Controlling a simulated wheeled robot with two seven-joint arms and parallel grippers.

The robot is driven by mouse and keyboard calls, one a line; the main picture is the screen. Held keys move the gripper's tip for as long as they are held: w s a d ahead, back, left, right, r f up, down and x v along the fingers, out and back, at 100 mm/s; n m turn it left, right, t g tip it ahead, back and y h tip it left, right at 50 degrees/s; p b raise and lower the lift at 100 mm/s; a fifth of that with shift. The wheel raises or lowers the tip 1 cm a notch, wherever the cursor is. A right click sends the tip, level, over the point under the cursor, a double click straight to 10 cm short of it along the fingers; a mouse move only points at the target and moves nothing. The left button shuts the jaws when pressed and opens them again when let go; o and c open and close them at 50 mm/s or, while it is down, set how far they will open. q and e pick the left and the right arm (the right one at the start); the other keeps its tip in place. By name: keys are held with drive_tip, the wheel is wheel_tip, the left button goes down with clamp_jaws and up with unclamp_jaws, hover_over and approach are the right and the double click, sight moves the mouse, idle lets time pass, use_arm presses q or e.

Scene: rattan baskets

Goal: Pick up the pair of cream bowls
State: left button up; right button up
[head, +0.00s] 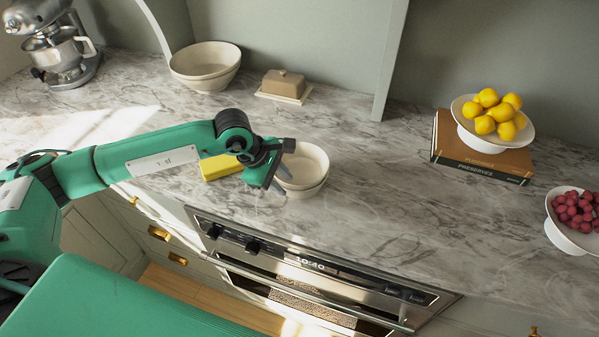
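A stacked pair of small cream bowls (309,170) stands upright on the marble counter near its front edge, just above the oven. My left gripper (281,180) points down at the left rim of this pair. One dark finger shows over the inside of the top bowl and the other shows by the outer left side. I cannot tell whether the fingers press on the rim. The gripper hides the left part of the bowls. A larger pair of stacked cream bowls (205,68) stands at the back left. My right gripper is not in view.
A yellow block (219,167) lies left of the small bowls, partly behind my arm. A butter dish (284,84) is at the back. Lemons (492,113) fill a white stand on books (482,160); a bowl of red fruit (572,236) and a mixer (52,45) flank the counter.

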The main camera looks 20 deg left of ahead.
sight(294, 193)
use_arm(q)
drive_tip(key=shift+p+x, duration=0.45)
drive_tip(key=shift+x, duration=1.1)
drive_tip(key=shift+w, duration=0.1)
drive_tip(key=shift+c, duration=0.2)
clamp_jaws()
drive_tip(key=shift+s+f, duration=0.15)
drive_tip(key=shift+s, duration=0.05)
